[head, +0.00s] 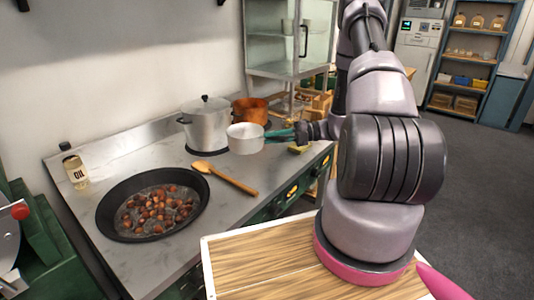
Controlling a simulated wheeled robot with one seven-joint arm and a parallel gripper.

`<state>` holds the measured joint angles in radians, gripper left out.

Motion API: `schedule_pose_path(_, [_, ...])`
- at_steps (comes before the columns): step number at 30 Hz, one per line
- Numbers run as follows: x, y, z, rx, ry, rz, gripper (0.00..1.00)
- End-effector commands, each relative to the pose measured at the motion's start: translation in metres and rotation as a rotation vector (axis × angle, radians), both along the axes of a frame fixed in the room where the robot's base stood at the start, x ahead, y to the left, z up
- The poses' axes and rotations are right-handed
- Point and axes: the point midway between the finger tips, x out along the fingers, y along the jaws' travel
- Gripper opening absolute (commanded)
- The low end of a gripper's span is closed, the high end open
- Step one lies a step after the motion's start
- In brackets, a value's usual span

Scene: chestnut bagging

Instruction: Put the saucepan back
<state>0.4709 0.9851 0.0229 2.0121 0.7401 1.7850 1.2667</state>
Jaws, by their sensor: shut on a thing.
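The small white saucepan (245,139) is in the middle of the head view, upright, with its handle side toward the right. My gripper (283,134), partly dark and teal, reaches in from the right and is shut on the saucepan at its handle side. The fingertips are small here and the handle is mostly hidden. The saucepan appears in front of the large lidded pot and the copper pot. I cannot tell whether its base touches the counter.
A large lidded pot (206,126) and a copper pot (251,110) stand at the back of the steel counter (130,160). A black pan (113,208) of chestnuts, a wooden spoon (226,178) and an oil bottle (75,170) are left. A wooden board (260,262) lies in front.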

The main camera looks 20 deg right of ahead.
Motion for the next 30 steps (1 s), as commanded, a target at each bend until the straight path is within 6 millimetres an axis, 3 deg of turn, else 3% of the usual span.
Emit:
schedule_pose_path(13, [0.000, 0.000, -0.050, 0.001, 0.001, -0.002, 0.00])
schedule_pose_path(24, [0.001, 0.000, -0.055, 0.001, -0.001, -0.002, 0.00])
schedule_pose_path(25, [0.000, 0.000, -0.056, 0.000, -0.001, -0.002, 0.20])
schedule_pose_path(27, [0.000, 0.000, -0.055, 0.000, -0.001, -0.002, 0.46])
schedule_pose_path(30, [0.000, 0.000, -0.055, 0.000, -0.001, -0.002, 0.46])
